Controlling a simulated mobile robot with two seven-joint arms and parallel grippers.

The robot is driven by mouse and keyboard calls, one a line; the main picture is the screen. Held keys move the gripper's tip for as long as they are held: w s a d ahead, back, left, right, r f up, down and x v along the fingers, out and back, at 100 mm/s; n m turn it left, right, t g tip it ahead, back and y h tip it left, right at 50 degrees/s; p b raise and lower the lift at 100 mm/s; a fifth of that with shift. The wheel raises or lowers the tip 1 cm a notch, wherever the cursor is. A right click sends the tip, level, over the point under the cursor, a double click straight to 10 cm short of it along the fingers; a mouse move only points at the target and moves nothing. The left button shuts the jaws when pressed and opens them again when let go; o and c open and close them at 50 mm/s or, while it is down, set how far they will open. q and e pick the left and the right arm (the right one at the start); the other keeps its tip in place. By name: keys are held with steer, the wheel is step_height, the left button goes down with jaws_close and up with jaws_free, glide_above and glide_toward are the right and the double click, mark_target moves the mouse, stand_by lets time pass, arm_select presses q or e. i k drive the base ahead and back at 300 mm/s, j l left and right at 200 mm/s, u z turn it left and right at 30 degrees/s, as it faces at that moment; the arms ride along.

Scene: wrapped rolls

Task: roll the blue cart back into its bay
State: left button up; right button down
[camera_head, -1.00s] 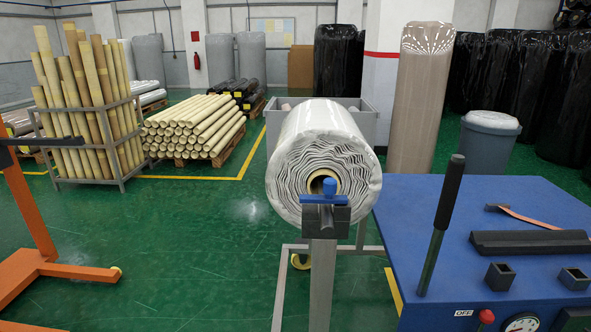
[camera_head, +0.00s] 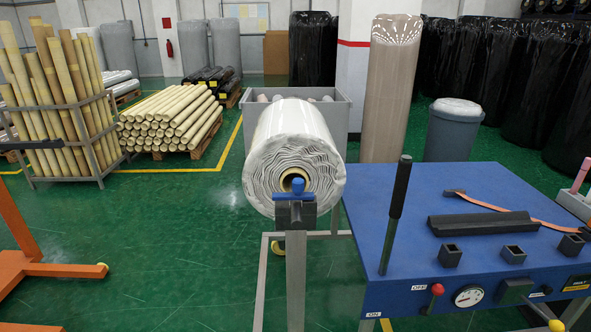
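A blue-topped machine (camera_head: 385,215) stands at the right, with a front panel carrying a gauge (camera_head: 467,296) and a red-knobbed lever (camera_head: 437,290). It is the largest blue thing in view. I cannot tell whether it is the blue cart, as no wheels show under it. No marked bay for it can be made out; yellow floor lines (camera_head: 190,169) run at the back left. Neither of my grippers is in view.
A wrapped white roll (camera_head: 290,135) rests on a grey stand left of the machine. An orange wheeled frame (camera_head: 50,268) stands at the left edge. A rack of tubes (camera_head: 100,150) is behind it. Green floor (camera_head: 170,240) between them is clear.

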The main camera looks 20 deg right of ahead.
mark_target(411, 231)
steer(key=z, duration=1.3)
